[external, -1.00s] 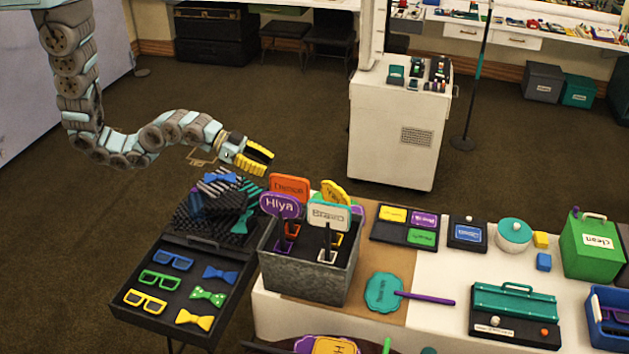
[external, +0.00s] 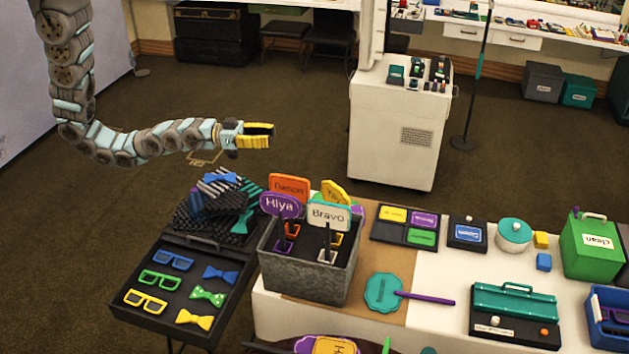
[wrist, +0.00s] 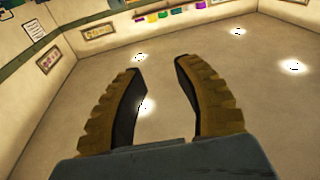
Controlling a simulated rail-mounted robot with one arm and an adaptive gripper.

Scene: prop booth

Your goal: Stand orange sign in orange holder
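The orange sign (external: 289,186) stands upright at the back left of a grey metal bin, behind the purple "Hiya" sign. An orange piece (external: 291,230), which looks like the orange holder, shows low in the bin below it. The sign's lower end is partly hidden, so I cannot tell whether it sits in that holder. My gripper (external: 272,135) is up in the air, above and left of the bin, pointing right. In the wrist view my gripper (wrist: 166,95) has its two yellow-brown fingers apart with nothing between them.
The grey bin (external: 305,275) also holds the purple "Hiya" sign (external: 281,205), the white "Bravo" sign (external: 328,217) and a yellow sign (external: 335,193). A black tray (external: 170,317) of glasses and bow ties stands left. A teal paddle (external: 383,292) lies right of the bin.

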